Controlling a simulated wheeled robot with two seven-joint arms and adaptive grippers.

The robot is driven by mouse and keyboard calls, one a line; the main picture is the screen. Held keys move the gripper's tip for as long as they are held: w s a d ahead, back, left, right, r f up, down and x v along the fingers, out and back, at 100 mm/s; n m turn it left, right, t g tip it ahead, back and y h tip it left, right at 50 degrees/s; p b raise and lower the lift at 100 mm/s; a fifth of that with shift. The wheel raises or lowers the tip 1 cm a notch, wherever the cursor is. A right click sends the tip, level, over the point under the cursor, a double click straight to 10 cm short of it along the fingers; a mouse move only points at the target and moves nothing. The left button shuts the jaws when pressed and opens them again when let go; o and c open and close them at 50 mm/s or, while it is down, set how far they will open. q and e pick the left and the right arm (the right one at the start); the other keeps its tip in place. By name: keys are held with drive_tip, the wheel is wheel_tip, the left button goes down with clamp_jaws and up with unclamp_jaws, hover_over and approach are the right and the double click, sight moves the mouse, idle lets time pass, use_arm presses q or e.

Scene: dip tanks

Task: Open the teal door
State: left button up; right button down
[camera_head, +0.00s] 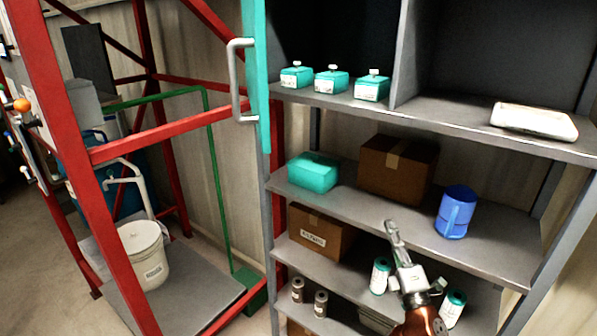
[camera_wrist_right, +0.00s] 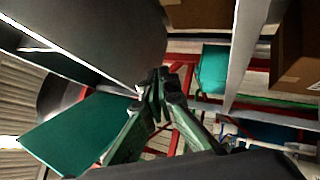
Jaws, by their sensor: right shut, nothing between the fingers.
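The teal door (camera_head: 256,75) stands nearly edge-on at the left side of the upper shelf compartment, whose front is uncovered. Its grey bar handle (camera_head: 237,80) sticks out to the left. My right gripper (camera_head: 391,228) is shut and empty in front of the lower shelves, well to the right of and below the handle, touching nothing that I can see. Its closed fingers also show in the right wrist view (camera_wrist_right: 158,82). A flat teal panel (camera_wrist_right: 80,130) shows there at lower left; I cannot tell if it is the door. My left gripper is not in view.
Small teal boxes (camera_head: 331,80) stand inside the compartment. A red frame (camera_head: 160,133) with a white bucket (camera_head: 144,254) stands at left.

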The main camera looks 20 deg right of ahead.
drive_tip(key=s+a+r+m+g+y, duration=0.25)
drive_tip(key=a+r+m+y, duration=0.25)
drive_tip(key=r+m, duration=0.4)
drive_tip(key=s+a+r+m+g+y, duration=0.1)
drive_tip(key=a+r+m+g+y, duration=0.35)
drive_tip(key=r+m, duration=0.55)
drive_tip(key=s+a+r+m+g+y, duration=0.25)
drive_tip(key=a+r+m+y, duration=0.3)
drive_tip(key=r+m, duration=0.35)
drive_tip(key=s+a+p+x, duration=0.1)
drive_tip(key=p+x, duration=0.2)
drive_tip(key=x, duration=1)
drive_tip(key=shift+s+a+f+p, duration=0.2)
drive_tip(key=shift+s+a+p, duration=0.05)
drive_tip(key=shift+a+p, duration=0.1)
drive_tip(key=shift+d+g, duration=0.1)
drive_tip(key=shift+g, duration=0.15)
